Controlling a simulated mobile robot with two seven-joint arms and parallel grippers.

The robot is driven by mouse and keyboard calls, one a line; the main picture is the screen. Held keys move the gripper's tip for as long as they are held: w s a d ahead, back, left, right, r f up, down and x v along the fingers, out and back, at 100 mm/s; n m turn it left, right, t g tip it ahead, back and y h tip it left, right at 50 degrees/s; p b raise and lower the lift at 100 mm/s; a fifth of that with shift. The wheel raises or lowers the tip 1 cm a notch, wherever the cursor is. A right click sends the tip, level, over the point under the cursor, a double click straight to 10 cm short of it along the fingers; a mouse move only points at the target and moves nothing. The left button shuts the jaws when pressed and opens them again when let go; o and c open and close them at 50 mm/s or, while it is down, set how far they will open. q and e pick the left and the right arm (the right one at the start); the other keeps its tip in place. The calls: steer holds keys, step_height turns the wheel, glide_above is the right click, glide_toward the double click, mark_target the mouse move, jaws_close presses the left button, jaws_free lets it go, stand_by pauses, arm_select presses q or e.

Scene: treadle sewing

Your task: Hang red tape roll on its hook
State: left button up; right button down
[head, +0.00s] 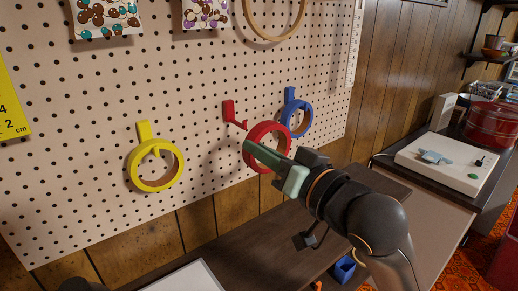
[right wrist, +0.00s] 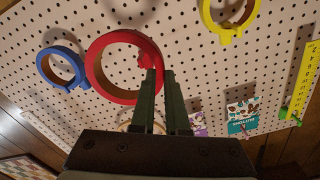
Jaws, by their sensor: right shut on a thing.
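The red tape roll (head: 254,132) is a thick ring in front of the pegboard. My right gripper (head: 248,148) is shut on the ring's near side, its green fingers pinching the rim. The red hook (head: 229,110) is on the pegboard, just up and left of the roll in the head view; I cannot tell whether they touch. In the right wrist view the red roll (right wrist: 94,66) is ahead of my right gripper (right wrist: 159,76), and part of the red hook shows at the ring's right edge. My left gripper is not in view.
A blue roll (head: 305,125) hangs close on the right of the red one. A yellow roll (head: 134,172) hangs farther left. The pegboard (head: 75,110) is bare between yellow and red. A dark table (head: 235,245) lies below; a white device (head: 445,165) stands at right.

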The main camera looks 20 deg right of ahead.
steer(key=shift+p+x, duration=0.4)
steer(key=shift+x, duration=1.35)
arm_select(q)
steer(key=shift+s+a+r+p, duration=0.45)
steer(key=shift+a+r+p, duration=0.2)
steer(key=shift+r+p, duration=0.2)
arm_select(e)
steer(key=x, duration=0.6)
steer(key=shift+w+f, duration=0.2)
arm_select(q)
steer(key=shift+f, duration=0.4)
arm_select(e)
steer(key=shift+f, duration=0.8)
steer(key=c, duration=0.8)
jaws_free()
steer(key=shift+c, duration=0.2)
